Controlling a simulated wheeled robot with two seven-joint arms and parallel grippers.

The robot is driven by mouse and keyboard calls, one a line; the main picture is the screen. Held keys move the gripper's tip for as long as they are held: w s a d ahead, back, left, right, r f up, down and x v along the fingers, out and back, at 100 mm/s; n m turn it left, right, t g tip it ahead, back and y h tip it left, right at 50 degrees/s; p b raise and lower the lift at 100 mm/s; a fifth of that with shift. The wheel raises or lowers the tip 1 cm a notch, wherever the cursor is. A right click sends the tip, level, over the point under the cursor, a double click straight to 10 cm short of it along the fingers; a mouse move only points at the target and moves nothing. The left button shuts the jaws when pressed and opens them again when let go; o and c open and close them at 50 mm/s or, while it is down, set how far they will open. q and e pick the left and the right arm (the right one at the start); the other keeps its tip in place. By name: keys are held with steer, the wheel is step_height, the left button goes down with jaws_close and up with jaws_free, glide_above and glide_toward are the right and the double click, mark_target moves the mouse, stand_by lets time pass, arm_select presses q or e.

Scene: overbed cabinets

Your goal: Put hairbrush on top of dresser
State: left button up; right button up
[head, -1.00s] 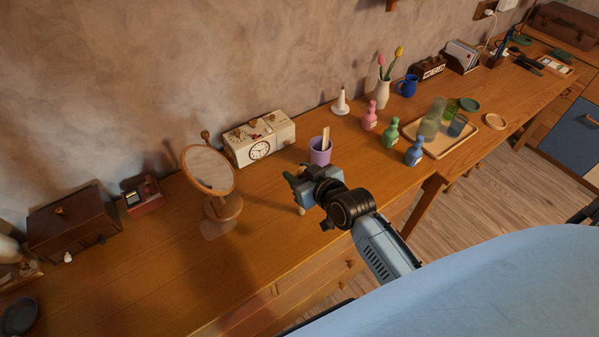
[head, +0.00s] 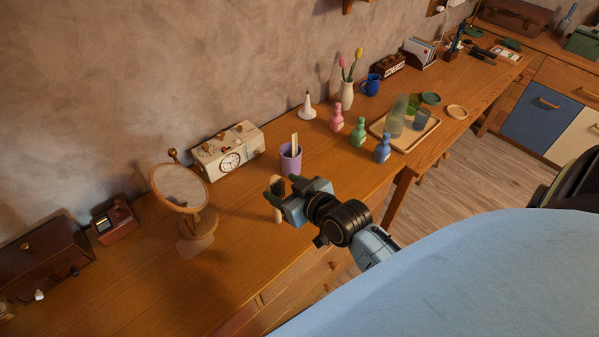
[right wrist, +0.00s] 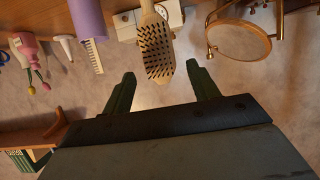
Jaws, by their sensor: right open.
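The hairbrush (head: 277,213) has a pale wooden handle and dark bristles. It appears upright on the wooden dresser (head: 200,280), handle down, near the front edge; its foot is partly hidden. My right gripper (head: 290,197) is open just to its right, with the brush head close to its fingers. In the right wrist view, which is upside down, the brush (right wrist: 156,52) shows in line with the gap between the two spread green fingers, with space on both sides and no visible contact. My left gripper is out of view.
A purple cup (head: 290,160) holding a comb stands just behind the brush. A round mirror (head: 181,187) stands to the left, and a cream clock radio (head: 228,151) behind. Bottles (head: 358,133) and a tray (head: 428,136) stand to the right. The front left dresser top is clear.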

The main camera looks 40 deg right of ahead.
steer(key=v, duration=0.6)
steer(key=shift+s, duration=0.2)
